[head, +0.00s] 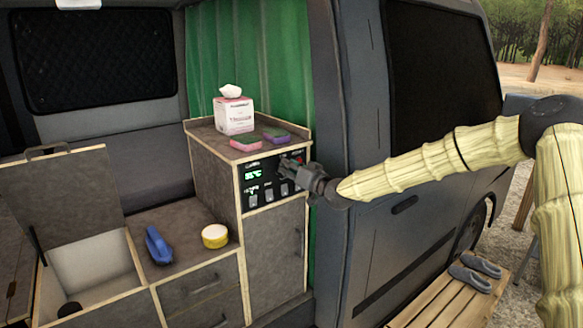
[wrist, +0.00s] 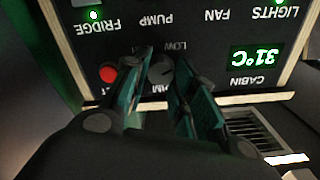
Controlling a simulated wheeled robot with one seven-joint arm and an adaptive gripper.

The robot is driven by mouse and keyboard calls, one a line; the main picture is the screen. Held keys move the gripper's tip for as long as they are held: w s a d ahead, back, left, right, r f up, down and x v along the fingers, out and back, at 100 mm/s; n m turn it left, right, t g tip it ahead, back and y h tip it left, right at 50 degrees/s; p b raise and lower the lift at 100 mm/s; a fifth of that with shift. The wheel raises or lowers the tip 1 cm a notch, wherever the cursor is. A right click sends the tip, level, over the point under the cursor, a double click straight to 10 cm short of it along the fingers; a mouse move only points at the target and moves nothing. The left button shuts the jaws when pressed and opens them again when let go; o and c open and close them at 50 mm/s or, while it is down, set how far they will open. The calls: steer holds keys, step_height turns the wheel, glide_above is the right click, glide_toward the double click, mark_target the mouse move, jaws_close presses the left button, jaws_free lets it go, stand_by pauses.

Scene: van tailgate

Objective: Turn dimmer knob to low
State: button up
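The control panel (head: 262,181) is on the upper front of the grey cabinet. The wrist view shows it upside down, with a round dark dimmer knob (wrist: 160,73) below the word LOW. Part of the knob's lower label is hidden by my fingers. My gripper (wrist: 162,62) points at the panel, with its two fingers apart on either side of the knob. I cannot tell whether they touch it. In the head view my gripper (head: 286,170) is at the panel's right part and covers the knob.
A red button (wrist: 108,73) sits close beside the left finger. A green display (wrist: 254,57) reads 31°C. A tissue box (head: 234,116) and sponges (head: 246,143) stand on the cabinet top. A blue brush (head: 158,246) and a yellow-sided round tin (head: 215,236) are on the lower counter.

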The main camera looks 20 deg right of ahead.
steer(key=shift+c, duration=0.8)
steer(key=shift+f+b, duration=0.1)
steer(key=shift+b, duration=0.35)
steer(key=shift+n+b, duration=0.5)
steer(key=shift+b, duration=0.1)
steer(key=o, duration=1.1)
steer(key=shift+s, duration=0.1)
steer(key=v, duration=1.2)
steer(key=shift+r, duration=0.25)
